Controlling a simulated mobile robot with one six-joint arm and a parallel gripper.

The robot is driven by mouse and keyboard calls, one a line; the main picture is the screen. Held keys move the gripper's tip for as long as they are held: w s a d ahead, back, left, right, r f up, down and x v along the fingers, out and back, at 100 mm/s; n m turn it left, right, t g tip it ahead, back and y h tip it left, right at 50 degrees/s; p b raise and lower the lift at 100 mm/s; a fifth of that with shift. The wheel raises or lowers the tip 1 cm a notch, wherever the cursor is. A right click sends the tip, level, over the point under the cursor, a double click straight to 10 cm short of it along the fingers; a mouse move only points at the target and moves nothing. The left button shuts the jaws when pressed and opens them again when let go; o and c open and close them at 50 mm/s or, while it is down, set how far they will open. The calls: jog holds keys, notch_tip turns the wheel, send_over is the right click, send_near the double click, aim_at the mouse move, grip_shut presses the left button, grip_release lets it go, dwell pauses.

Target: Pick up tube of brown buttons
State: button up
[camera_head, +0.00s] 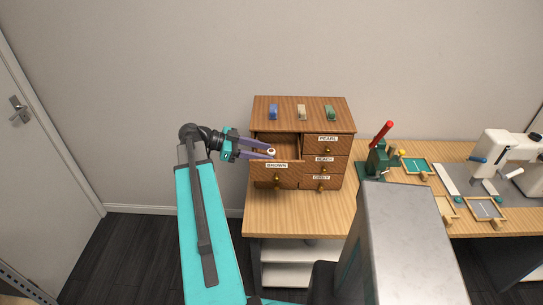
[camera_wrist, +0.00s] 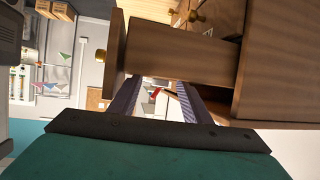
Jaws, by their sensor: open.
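The drawer labelled BROWN (camera_head: 277,166) is pulled out of the wooden cabinet at its left side. A small round thing (camera_head: 271,152), pale with a brown centre, shows at the drawer opening; it may be the end of the tube of brown buttons, but I cannot tell. My gripper (camera_head: 269,150) reaches in from the left, its purple fingers open around or just beside that round thing. In the wrist view my open fingers (camera_wrist: 158,90) point at the underside or side of a pulled-out drawer (camera_wrist: 180,52). No tube is clear between them there.
Closed drawers, one labelled PEARL (camera_head: 328,139), are at the right. A green press with a red lever (camera_head: 381,134) and a white sewing machine (camera_head: 505,150) stand on the bench (camera_head: 290,222).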

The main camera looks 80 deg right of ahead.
aim_at(272, 153)
jog(key=shift+p+x, duration=0.75)
jog(key=shift+x, duration=0.9)
grip_shut()
jog(key=shift+r, duration=0.2)
jog(key=shift+r+b, duration=1.95)
jog(key=shift+r, duration=2.9)
